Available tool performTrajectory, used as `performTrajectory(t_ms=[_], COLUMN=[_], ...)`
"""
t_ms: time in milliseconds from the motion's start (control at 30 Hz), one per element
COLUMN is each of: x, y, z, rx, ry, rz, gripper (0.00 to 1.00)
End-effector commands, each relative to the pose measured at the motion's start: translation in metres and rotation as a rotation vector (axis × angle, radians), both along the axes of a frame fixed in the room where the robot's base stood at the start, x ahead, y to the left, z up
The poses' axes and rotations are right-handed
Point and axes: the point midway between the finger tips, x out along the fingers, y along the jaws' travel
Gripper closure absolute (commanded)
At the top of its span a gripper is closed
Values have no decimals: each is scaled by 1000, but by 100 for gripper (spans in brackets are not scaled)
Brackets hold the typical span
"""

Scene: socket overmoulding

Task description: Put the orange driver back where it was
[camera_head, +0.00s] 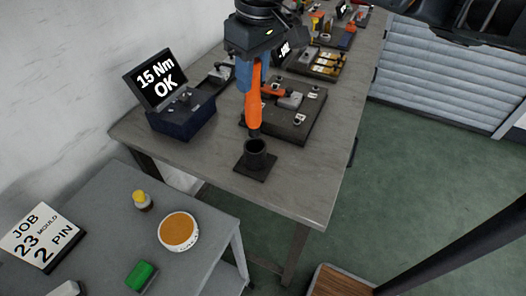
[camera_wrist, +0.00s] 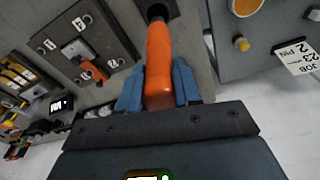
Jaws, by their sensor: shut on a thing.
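The orange driver (camera_head: 253,96) hangs upright in my gripper (camera_head: 250,75), its tip pointing down. My gripper is shut on the driver's handle. In the wrist view my gripper (camera_wrist: 158,88) has its blue fingers on both sides of the orange driver (camera_wrist: 158,55). The black cup-shaped holder (camera_head: 256,153) stands on a square base near the table's front edge. The driver's lower end is right over the holder's mouth; I cannot tell if the tip is inside. In the wrist view the holder (camera_wrist: 158,10) is partly hidden behind the driver.
A dark mould plate (camera_head: 300,128) with a second orange-handled tool (camera_head: 272,90) lies just behind the holder. A "15 Nm OK" display (camera_head: 157,80) stands on a blue box at left. A lower grey table (camera_head: 110,225) holds a job card and an orange-topped round tub (camera_head: 179,231).

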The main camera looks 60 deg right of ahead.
Motion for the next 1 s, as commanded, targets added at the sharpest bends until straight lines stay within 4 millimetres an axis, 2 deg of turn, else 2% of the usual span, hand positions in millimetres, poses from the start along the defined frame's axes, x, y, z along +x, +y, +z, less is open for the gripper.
performTrajectory(t_ms=[67, 300, 533, 700, 833, 1000], x=[0, -1, 0, -1, 0, 0], y=[1, 2, 1, 1, 2, 2], z=[-6, -45, -65, -89, -99, -100], rx=[1, 2, 1, 1, 1, 0], ry=[1, 3, 1, 3, 0, 0], rz=[-3, -5, -4, -4, -3, -3], gripper=[100, 100, 100, 100, 100, 100])
